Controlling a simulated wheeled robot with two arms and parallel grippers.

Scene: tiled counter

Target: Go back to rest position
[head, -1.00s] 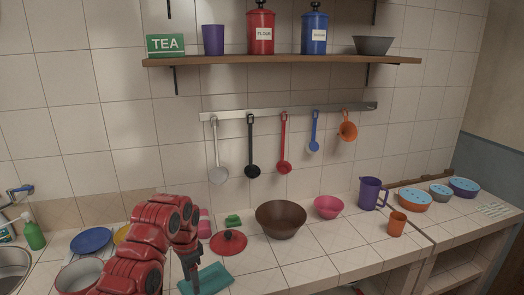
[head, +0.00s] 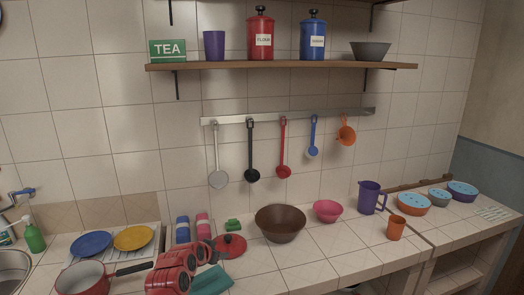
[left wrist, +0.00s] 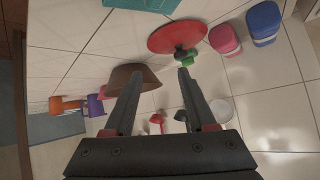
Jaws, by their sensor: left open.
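My left arm is red and shows at the bottom of the head view, folded low over the counter's front. Its gripper shows in the left wrist view (left wrist: 159,72), with two dark fingers spread apart and nothing between them. Beyond the fingers in that view are a red lid (left wrist: 165,38) and a brown bowl (left wrist: 122,76), both apart from the gripper. In the head view the fingertips are hard to make out against the arm and the red lid (head: 231,243). My right gripper is not in view.
A red saucepan (head: 82,279) stands left of my arm, its dark handle pointing towards it. A teal cloth-like item (head: 212,281) lies just right of the arm. Blue (head: 91,242) and yellow (head: 133,237) plates, a brown bowl (head: 280,225) and a pink bowl (head: 328,211) stand behind.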

